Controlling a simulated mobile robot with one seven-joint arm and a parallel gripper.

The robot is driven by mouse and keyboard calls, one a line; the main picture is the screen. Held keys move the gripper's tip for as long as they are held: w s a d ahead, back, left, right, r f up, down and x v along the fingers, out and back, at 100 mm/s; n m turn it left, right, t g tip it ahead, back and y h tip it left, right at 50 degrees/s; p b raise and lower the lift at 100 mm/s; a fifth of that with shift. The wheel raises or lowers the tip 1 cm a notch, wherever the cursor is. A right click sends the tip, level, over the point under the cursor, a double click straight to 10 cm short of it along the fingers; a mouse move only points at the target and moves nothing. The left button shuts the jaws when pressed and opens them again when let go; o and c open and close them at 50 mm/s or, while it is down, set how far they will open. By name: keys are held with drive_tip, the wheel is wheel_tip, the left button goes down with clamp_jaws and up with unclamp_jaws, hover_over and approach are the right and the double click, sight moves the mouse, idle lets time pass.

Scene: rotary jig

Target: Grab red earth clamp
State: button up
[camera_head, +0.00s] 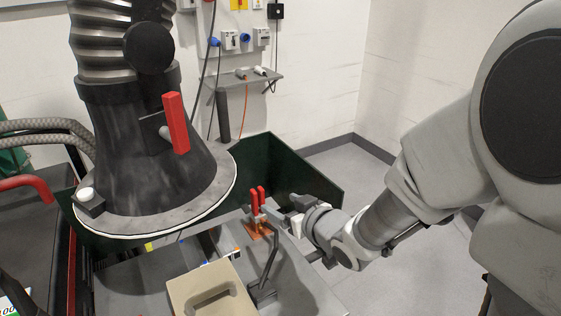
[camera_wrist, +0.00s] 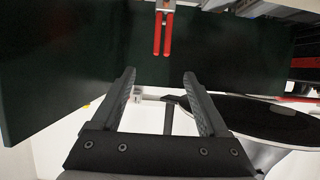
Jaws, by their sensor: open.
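The red earth clamp (camera_head: 257,198) stands with its two red handles up on an orange-brown base on the grey table. In the wrist view the two red handles (camera_wrist: 163,33) show at the top centre, beyond my fingertips and lined up with the gap between them. My gripper (camera_wrist: 159,75) is open, with nothing between its fingers. In the head view my gripper (camera_head: 285,210) is just to the right of the clamp, close to the handles. Whether a finger touches the clamp cannot be told.
A beige box with a handle recess (camera_head: 208,290) and a dark bent rod (camera_head: 268,262) are in front of the clamp. A large black cone-shaped hood (camera_head: 150,175) hangs at the left. A dark green panel (camera_head: 290,172) stands behind. Open floor lies at the right.

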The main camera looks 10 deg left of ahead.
sight(260, 192)
drive_tip(key=x, duration=0.8)
drive_tip(key=shift+f, duration=0.15)
drive_tip(key=shift+x, duration=2.8)
drive_tip(key=shift+a+r, duration=0.1)
drive_tip(key=shift+r, duration=0.1)
clamp_jaws()
